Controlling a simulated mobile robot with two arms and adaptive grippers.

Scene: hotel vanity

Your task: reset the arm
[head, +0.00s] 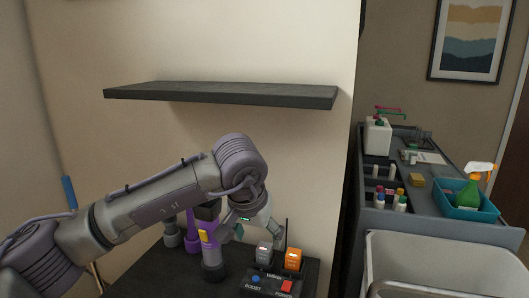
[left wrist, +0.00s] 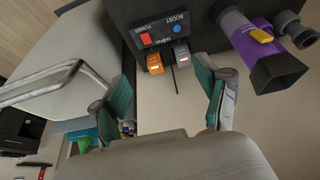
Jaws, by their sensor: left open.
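My left arm reaches in from the left in the head view and bends down over the dark counter (head: 150,262). Its gripper (head: 260,236) is open and points down at the counter. In the left wrist view the two green-padded fingers stand apart, with the gripper's gap (left wrist: 163,90) empty. Beyond the fingers is a black control box (head: 268,284) with a blue BOOST button and a red POWER button. An orange block (head: 293,260) and a grey block (head: 264,252) are beside it. My right gripper is not in view.
A purple and dark hair dryer (left wrist: 255,45) stands left of the box, near my wrist. A black shelf (head: 220,94) is on the wall above the arm. At the right are a grey cart (head: 440,228) with bottles and a teal tray (head: 462,205), and a pale bin (head: 440,252).

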